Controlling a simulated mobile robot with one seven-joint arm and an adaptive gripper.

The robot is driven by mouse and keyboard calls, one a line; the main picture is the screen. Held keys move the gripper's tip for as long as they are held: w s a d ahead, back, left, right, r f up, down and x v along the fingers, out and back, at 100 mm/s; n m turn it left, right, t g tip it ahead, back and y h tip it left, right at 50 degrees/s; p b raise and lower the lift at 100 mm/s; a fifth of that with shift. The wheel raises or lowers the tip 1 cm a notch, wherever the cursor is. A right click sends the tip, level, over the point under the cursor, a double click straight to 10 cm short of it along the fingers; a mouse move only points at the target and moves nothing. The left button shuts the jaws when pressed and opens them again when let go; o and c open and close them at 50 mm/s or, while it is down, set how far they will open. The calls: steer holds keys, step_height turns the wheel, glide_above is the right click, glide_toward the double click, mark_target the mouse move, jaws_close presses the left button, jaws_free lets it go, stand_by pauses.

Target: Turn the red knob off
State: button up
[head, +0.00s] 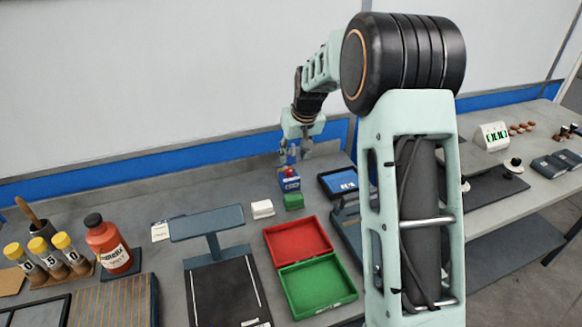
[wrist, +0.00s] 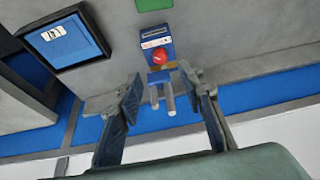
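The red knob (wrist: 159,55) sits on the face of a small blue box in the wrist view. The blue box (wrist: 153,36) has a pale label strip; it also shows in the head view (head: 289,183), with the red knob (head: 289,172) on its top. My gripper (wrist: 150,91) is open in the wrist view, its two fingers apart on either side below the knob, with nothing between the pads that I can see gripped. In the head view my gripper (head: 295,155) hangs just above the blue box. The knob's exact turn position is too small to tell.
A green block (head: 294,201) and a white block (head: 262,209) stand near the box. A dark-framed blue screen (head: 340,182) lies to its right. Red (head: 298,238) and green (head: 317,287) trays are in front. The wall's blue band (head: 232,152) runs behind.

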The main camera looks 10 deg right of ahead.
mark_target(289, 171)
steer(key=x, duration=0.9)
steer(key=shift+f, duration=0.1)
jaws_close()
